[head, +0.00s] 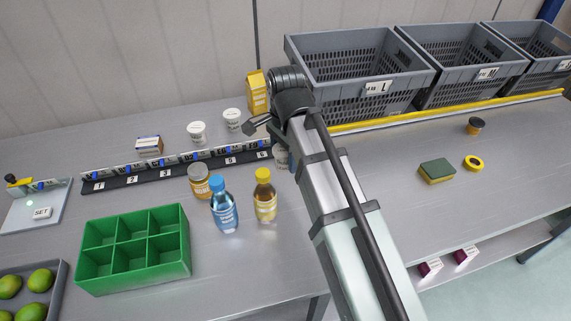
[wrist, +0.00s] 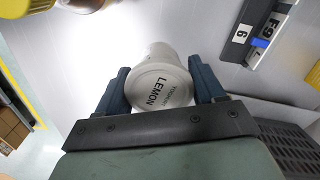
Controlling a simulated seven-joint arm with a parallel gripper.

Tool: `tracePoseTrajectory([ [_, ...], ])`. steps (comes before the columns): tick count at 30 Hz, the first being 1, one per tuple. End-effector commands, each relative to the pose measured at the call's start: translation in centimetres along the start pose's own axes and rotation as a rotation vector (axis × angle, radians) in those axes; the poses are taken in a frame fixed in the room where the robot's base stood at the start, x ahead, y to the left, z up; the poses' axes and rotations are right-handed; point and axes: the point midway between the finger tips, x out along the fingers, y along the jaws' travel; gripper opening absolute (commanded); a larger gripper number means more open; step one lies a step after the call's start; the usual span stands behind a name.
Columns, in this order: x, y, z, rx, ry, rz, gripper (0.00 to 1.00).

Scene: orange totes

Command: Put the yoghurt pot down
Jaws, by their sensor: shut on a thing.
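A white yoghurt pot (wrist: 160,86) with LEMON on its lid is between the two blue fingers of my gripper (wrist: 158,68) in the wrist view. The fingers are shut on its sides, and its lid faces the camera. In the head view the held pot (head: 281,157) shows only partly beside my arm, near slot 6 of the numbered rail. Whether its base touches the grey table is not clear. Two other white pots, one left (head: 196,132) and one right (head: 232,119), stand behind the rail.
The numbered rail (head: 130,180) runs along the table. A yellow-capped bottle (head: 265,196), a blue bottle (head: 223,205) and a brown jar (head: 199,181) stand in front of it. A green divided crate (head: 133,283) is at front left. Grey crates (head: 365,105) stand at back right.

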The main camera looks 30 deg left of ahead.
Motion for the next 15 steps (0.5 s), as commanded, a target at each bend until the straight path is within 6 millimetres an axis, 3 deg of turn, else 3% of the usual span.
tracePoseTrajectory([
  [6, -1.5, 0.0, 0.0, 0.000, 0.000, 0.000, 0.33],
  [15, -1.7, 0.3, -1.1, 0.019, 0.000, 0.000, 0.33],
])
